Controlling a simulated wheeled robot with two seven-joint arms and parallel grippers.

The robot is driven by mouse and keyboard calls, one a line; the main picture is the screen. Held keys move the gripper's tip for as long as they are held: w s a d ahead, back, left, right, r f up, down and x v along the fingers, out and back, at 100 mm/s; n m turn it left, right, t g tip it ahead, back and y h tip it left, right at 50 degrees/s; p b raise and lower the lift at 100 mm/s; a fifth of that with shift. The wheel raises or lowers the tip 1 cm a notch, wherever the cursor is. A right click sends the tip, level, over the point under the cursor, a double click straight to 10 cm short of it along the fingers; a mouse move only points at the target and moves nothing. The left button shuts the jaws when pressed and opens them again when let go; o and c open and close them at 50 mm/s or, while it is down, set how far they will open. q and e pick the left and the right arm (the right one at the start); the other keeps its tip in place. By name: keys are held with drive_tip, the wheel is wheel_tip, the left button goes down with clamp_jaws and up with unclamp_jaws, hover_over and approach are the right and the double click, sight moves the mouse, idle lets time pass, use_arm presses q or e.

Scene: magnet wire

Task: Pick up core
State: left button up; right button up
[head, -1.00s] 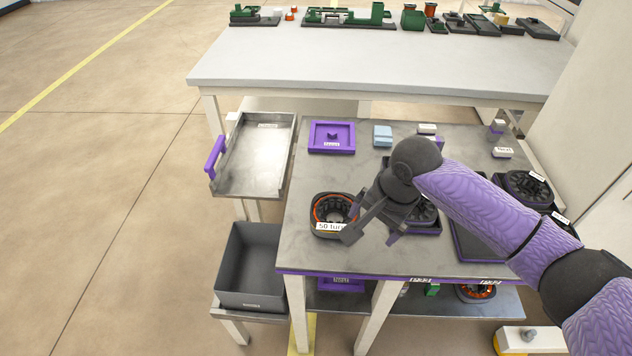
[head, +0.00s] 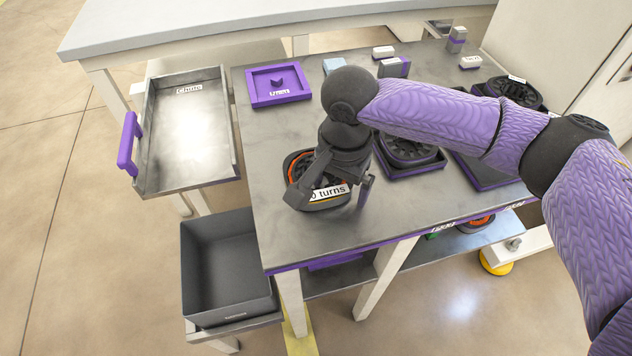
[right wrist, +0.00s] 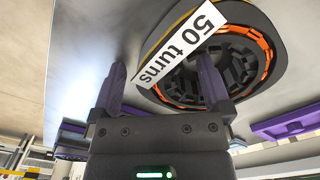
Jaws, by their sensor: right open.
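The core (head: 297,166) is a dark ring with an orange winding and a white "50 turns" label. It sits on the grey table near its left front part, and it shows large in the right wrist view (right wrist: 262,62). My right gripper (head: 338,200) is open just over the core and partly hides it. In the right wrist view one finger of the right gripper (right wrist: 160,85) overlaps the core's middle and the other is out to the left, beyond the label. Whether the fingers touch the core cannot be told. My left gripper is not in view.
A purple square tray (head: 280,102) lies behind the core. A metal tray with a purple handle (head: 150,170) and a grey bin (head: 185,265) stand at the left. Another dark core (head: 408,150) sits on a purple-edged base right of the gripper. Front table surface is clear.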

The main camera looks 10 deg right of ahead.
drive_tip(key=shift+r, duration=0.15)
drive_tip(key=shift+c, duration=0.5)
clamp_jaws()
idle(0.4)
